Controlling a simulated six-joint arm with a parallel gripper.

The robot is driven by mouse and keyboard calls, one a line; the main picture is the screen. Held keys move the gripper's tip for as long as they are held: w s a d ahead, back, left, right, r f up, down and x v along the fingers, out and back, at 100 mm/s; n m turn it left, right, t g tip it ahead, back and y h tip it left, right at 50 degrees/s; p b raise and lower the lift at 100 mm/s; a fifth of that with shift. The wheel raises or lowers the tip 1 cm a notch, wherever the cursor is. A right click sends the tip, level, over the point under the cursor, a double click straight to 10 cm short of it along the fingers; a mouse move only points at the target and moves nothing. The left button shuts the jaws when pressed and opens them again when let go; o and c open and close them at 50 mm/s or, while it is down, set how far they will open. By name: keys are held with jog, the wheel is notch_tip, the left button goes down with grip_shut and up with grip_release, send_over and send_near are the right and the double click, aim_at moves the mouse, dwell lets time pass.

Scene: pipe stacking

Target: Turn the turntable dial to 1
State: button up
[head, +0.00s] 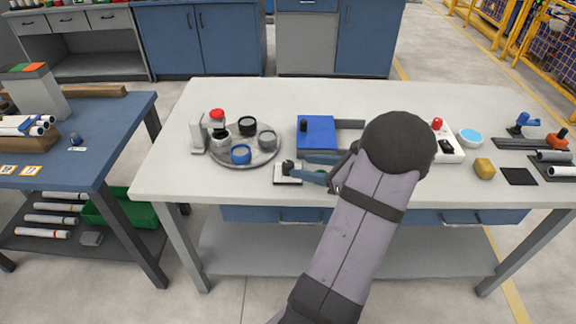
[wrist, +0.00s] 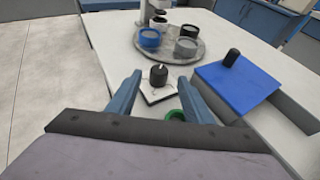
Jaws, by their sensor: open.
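The dial is a black knob (head: 288,165) on a small white plate (head: 288,180) at the front left of the table. In the wrist view the knob (wrist: 158,76) stands upright, with a small pale mark on top; any numbers on the plate are too small to read. The grey round turntable (head: 245,160) lies behind it and carries several cups, including a blue one (head: 241,154). My gripper (head: 304,168) is open and empty. Its two blue fingers point at the knob from the right, and I cannot tell whether the tips reach around it.
A white stand with a red top (head: 217,115) is beside the turntable. A blue block (head: 316,131) with a black knob is behind my gripper. A green ring (wrist: 177,115) shows between the finger bases. A white box with a red button (head: 437,124) is at right.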

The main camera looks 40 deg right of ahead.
aim_at(292, 163)
jog(key=shift+p+x, duration=0.3)
jog(key=shift+x, duration=3.3)
jog(key=c, duration=1.1)
jog(key=shift+o, duration=0.2)
jog(key=shift+n+y, duration=0.3)
jog(key=shift+n+g+y+p, duration=0.5)
jog(key=shift+n+y, duration=0.3)
jog(key=shift+y, duration=0.1)
jog(key=n+g+y, duration=0.1)
jog(key=n+y, duration=0.2)
jog(key=shift+f+g, duration=0.1)
jog(key=shift+g, duration=0.3)
jog(key=shift+n+g+y, duration=1.1)
jog(key=shift+n+y, duration=0.3)
jog(key=shift+n, duration=0.1)
jog(key=shift+s+n+g+y+b, duration=0.1)
jog(key=shift+n+g+y+b, duration=0.55)
jog(key=shift+n+g, duration=0.55)
